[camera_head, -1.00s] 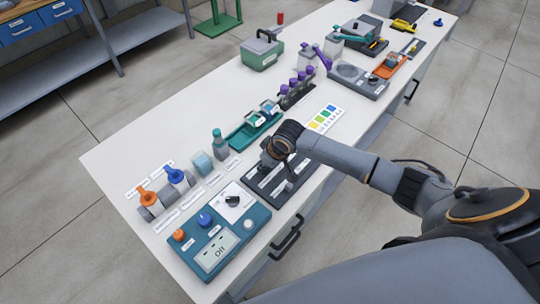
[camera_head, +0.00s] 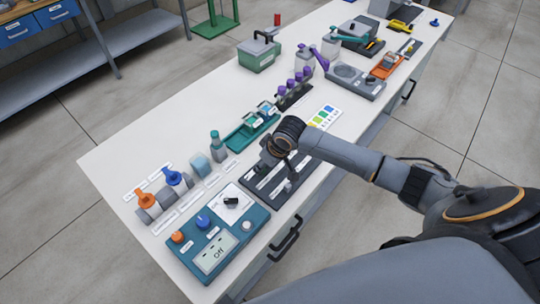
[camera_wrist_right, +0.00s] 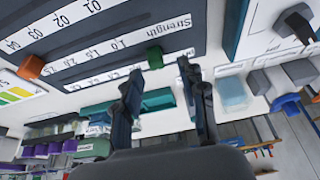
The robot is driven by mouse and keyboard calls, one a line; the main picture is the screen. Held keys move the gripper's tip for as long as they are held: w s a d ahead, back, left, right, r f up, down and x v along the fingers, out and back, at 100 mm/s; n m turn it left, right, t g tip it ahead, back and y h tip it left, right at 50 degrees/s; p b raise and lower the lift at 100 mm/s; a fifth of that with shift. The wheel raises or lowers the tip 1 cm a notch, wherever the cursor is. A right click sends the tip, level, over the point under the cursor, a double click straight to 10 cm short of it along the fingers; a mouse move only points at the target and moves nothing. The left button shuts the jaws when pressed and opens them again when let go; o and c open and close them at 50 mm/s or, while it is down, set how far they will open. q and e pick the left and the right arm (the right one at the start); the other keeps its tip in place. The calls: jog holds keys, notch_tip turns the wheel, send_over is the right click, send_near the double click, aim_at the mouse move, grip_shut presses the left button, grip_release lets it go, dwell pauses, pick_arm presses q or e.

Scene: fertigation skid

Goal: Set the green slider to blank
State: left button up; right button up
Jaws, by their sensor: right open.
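The green slider (camera_wrist_right: 155,57) shows in the right wrist view, on a dark panel (camera_wrist_right: 100,42) with a printed scale and the word Strength, all upside down. It stands near the Strength end of the scale; I cannot read which mark it is at. An orange slider (camera_wrist_right: 30,67) is on the same panel to the left. My right gripper (camera_wrist_right: 160,68) is open, its two fingertips either side of the green slider in the picture; I see no clear contact. In the head view my right arm covers part of the panel (camera_head: 258,176). My left gripper is not in view.
A teal box with knobs and an Off display (camera_head: 215,253) stands beside the panel. A green tray (camera_head: 240,138), a small bottle (camera_head: 219,150) and valves with orange and blue handles (camera_head: 146,200) stand nearby. The white bench top (camera_head: 130,150) is bare at the far left.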

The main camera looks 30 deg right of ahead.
jog(key=v, duration=0.9)
jog(key=shift+s+a+r, duration=0.1)
